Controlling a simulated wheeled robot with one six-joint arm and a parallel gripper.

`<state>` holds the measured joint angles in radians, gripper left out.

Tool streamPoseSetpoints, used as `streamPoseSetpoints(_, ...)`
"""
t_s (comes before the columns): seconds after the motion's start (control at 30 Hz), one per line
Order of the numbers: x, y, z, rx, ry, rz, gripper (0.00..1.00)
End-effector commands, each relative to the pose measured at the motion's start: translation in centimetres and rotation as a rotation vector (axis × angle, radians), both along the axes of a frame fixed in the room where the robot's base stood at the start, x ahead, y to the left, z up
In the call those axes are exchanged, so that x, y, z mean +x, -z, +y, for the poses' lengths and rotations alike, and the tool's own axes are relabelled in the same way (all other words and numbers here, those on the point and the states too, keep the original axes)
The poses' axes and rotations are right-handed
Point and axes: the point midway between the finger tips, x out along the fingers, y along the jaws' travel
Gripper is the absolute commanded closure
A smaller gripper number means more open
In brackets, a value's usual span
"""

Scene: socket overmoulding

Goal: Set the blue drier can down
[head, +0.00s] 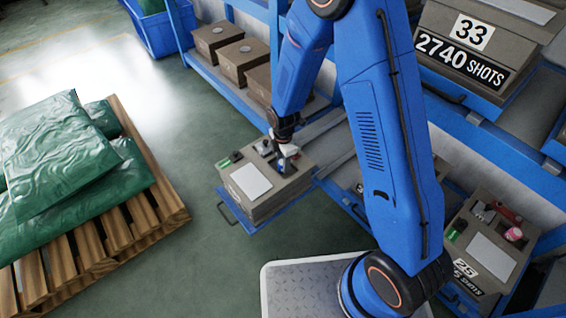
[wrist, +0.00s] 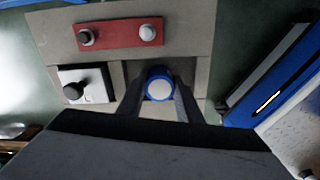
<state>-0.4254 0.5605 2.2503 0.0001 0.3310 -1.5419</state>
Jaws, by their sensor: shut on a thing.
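The blue drier can (wrist: 160,84), blue-rimmed with a pale round end, sits between the two dark fingers of my gripper (wrist: 158,100) in the wrist view. My gripper is shut on it. In the head view my gripper (head: 284,160) is over the top of a grey-brown mould block (head: 270,199), towards its far right side. In the wrist view the can appears over a recess in the block's top (wrist: 215,60). I cannot tell whether it touches the recess floor. The can's lower part is hidden.
The block stands on a pulled-out blue drawer (head: 240,223). A red bar (wrist: 120,33) and a black-knobbed plate (wrist: 84,86) lie beside the can. More mould blocks fill the blue rack (head: 190,65). A pallet (head: 150,210) with green sacks (head: 60,150) stands left; floor between is clear.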

Motion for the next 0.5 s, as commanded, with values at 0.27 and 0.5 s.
streamPoseSetpoints(0.27, 0.0, 0.0, 0.0, 0.0, 0.0, 0.0, 0.49)
streamPoseSetpoints(0.5, 0.06, -0.59, 0.03, 0.001, 0.0, -0.002, 0.49)
